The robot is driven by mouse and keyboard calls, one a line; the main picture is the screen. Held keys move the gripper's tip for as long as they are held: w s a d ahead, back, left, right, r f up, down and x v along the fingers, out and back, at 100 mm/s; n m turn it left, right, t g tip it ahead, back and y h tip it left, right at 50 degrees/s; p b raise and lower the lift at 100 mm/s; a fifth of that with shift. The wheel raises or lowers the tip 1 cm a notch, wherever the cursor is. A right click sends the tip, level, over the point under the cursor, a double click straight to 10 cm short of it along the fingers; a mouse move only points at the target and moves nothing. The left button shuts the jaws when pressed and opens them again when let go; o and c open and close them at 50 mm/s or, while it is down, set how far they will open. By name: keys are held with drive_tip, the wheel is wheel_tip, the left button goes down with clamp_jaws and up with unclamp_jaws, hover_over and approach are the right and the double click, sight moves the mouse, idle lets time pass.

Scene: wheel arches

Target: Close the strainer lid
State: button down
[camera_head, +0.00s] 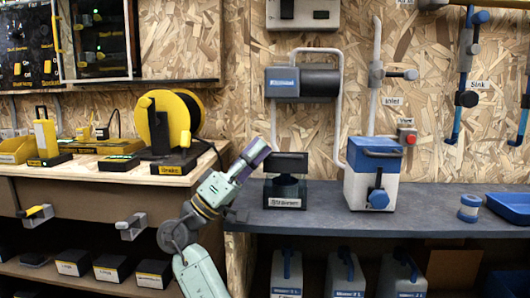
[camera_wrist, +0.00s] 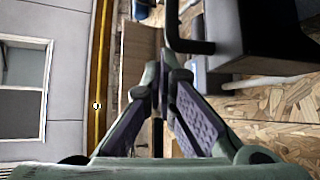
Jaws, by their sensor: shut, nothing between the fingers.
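The black strainer (camera_head: 285,189) stands on the grey bench, with a label on its front edge. Its dark, flat lid (camera_head: 288,162) shows above the body and looks raised; its exact angle is hard to tell. My gripper (camera_head: 262,147) is just left of the lid, pointing up and right, and appears apart from it. In the wrist view my gripper (camera_wrist: 164,68) has its fingertips together with nothing between them. A dark block with a bent bar at the upper right there is probably part of the strainer, but I cannot be sure.
A blue and white tank (camera_head: 372,180) stands right of the strainer, with a pipe between. A grey cylinder unit (camera_head: 303,82) hangs on the wall above. A yellow reel (camera_head: 167,122) is on the wooden bench at left.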

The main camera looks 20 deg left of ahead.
drive_tip(key=shift+s+f, duration=0.2)
drive_tip(key=shift+f, duration=0.1)
idle(0.4)
